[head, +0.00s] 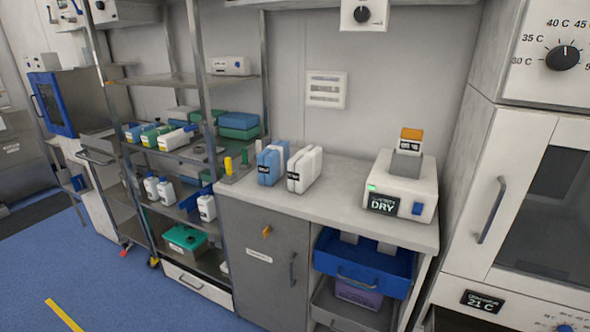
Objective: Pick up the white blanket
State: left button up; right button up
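A thick white bundle that looks like the folded white blanket (305,168) stands upright on the light counter (345,205), with a small dark label low on its front. A similar blue bundle (271,164) stands close to its left. Both look free of any holder. Neither of my grippers is in view.
A white device (402,184) with a display reading DRY stands at the counter's right end, with bare counter left of it. Metal shelves (165,79) with bottles and boxes stand at left. A blue drawer (364,265) sits below the counter. A white cabinet (500,200) borders the right.

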aim_at(304, 168)
jog(key=i+j+z, duration=0.35)
jog(key=i, duration=0.15)
jog(key=i+j+z, duration=0.35)
jog(key=i+j, duration=0.1)
jog(key=j, duration=0.05)
